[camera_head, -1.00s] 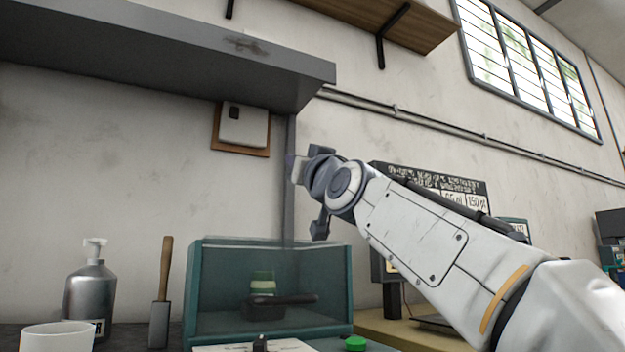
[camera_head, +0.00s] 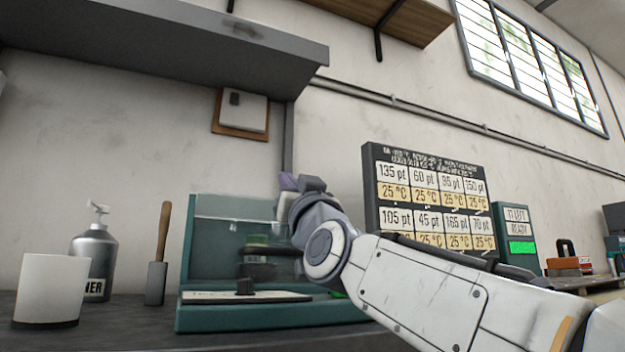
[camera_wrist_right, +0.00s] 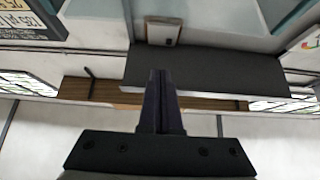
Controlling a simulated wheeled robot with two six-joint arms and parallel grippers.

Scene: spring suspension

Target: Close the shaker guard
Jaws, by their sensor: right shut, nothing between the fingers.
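The shaker (camera_head: 186,268) is a teal box on the bench with a front control panel. Its clear guard (camera_head: 235,208) shows as a glassy pane at the upper front; I cannot tell how far down it reaches. My left gripper is not in view.
A white cup (camera_head: 50,290), a metal pump bottle (camera_head: 95,262) and a wooden-handled tool (camera_head: 164,235) stand left of the shaker. A grey shelf (camera_head: 170,45) overhangs it.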

